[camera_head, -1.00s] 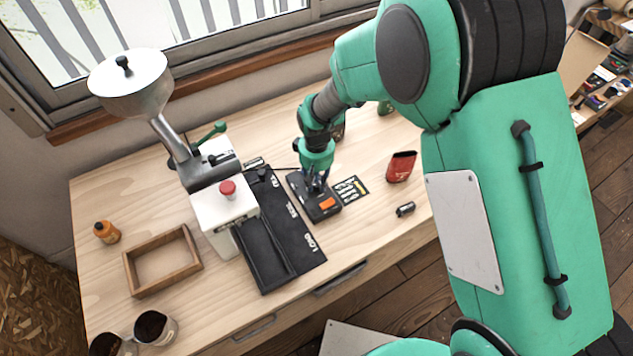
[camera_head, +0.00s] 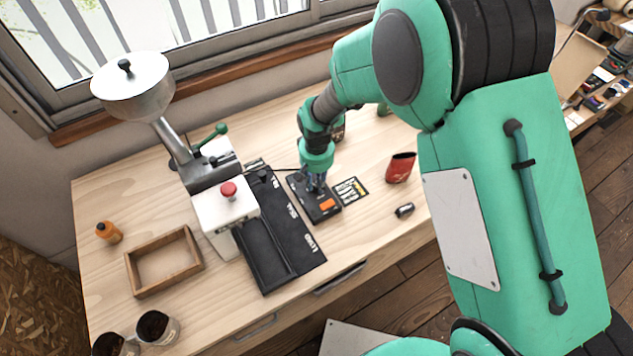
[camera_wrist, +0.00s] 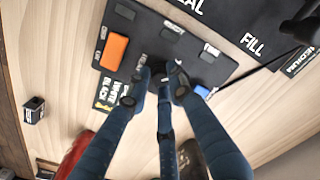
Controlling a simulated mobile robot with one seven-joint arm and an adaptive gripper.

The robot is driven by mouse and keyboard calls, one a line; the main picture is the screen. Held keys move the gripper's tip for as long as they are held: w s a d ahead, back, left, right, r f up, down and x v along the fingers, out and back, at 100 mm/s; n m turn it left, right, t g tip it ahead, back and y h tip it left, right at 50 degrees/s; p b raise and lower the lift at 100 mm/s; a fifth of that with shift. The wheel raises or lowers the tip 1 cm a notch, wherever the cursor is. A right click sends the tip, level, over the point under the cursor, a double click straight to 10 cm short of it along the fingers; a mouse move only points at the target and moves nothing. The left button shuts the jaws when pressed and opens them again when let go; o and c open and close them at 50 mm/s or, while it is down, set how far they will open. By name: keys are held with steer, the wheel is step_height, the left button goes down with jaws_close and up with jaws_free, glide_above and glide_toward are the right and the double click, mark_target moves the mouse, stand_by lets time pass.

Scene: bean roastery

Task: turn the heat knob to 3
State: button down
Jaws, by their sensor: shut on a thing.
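The black control box (camera_head: 328,212) lies on the wooden bench, right of the black mat. It has an orange block (camera_head: 327,204) near its front end, which also shows in the wrist view (camera_wrist: 115,51). My gripper (camera_head: 315,187) points down onto the box behind the orange block. In the wrist view its blue fingers (camera_wrist: 160,78) are closed in around the heat knob on the box face. The fingers cover most of the knob, so its pointer and setting cannot be read. Several small grey-topped parts (camera_wrist: 173,28) sit along the box.
A black mat (camera_head: 300,245) with white lettering and a white machine with a hopper (camera_head: 133,90) stand left. A wooden frame (camera_head: 165,286) is front left.

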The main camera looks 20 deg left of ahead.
mark_target(316, 185)
steer(key=m, duration=0.3)
steer(key=shift+m+p, duration=0.7)
steer(key=shift+m, duration=1.7)
steer(key=c, duration=1.5)
jaws_free()
steer(key=shift+c, duration=0.2)
steer(key=shift+r, duration=0.15)
step_height(316, 185, up, 12)
steer(key=shift+f, duration=0.2)
